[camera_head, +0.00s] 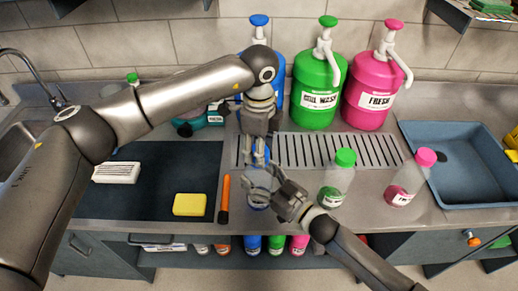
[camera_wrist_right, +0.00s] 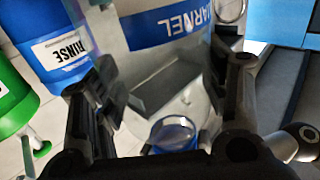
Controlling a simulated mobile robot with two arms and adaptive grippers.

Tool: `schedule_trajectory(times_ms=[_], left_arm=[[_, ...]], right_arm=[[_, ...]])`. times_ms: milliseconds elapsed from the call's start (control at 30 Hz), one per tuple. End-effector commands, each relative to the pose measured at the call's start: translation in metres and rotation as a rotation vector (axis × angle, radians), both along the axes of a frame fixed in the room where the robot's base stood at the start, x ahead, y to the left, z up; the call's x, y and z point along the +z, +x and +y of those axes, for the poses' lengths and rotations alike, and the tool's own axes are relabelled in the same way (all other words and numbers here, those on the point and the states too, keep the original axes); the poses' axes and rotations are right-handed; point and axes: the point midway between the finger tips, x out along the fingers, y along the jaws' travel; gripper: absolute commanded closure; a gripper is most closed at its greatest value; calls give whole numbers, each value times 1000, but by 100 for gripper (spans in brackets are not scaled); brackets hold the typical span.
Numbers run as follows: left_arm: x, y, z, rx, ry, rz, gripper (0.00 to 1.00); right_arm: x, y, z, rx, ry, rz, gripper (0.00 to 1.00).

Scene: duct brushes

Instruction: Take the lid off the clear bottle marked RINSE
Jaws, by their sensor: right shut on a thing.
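A clear bottle with a blue label (camera_wrist_right: 165,27) stands between the fingers of my right gripper (camera_wrist_right: 160,112); its label's lettering is only partly readable. In the head view its blue top (camera_head: 261,153) shows just under my left gripper (camera_head: 259,142), and its lower part (camera_head: 258,198) shows by my right gripper (camera_head: 272,190). My right gripper is shut on the bottle's body from the front right. My left gripper points down over the bottle's top; its fingers are too small and covered to tell whether they grip the lid.
A blue pump jug (camera_head: 278,62) reading RINSE, a green jug (camera_head: 315,98) and a pink jug (camera_head: 370,98) stand behind. A green-capped bottle (camera_head: 337,180) and a pink-capped bottle (camera_head: 408,180) are to the right. An orange stick (camera_head: 225,195) and yellow sponge (camera_head: 189,205) lie left.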

Motion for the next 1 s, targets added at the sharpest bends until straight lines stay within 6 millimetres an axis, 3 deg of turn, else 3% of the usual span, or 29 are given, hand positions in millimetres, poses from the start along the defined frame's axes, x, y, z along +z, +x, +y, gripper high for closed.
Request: schedule_trajectory(times_ms=[700,1000], left_arm=[[14,0,0,-1,-1,-1,86],[47,0,0,0,0,-3,86]], right_arm=[[-1,0,0,-1,-1,1,99],[-1,0,0,-1,-1,1,99]])
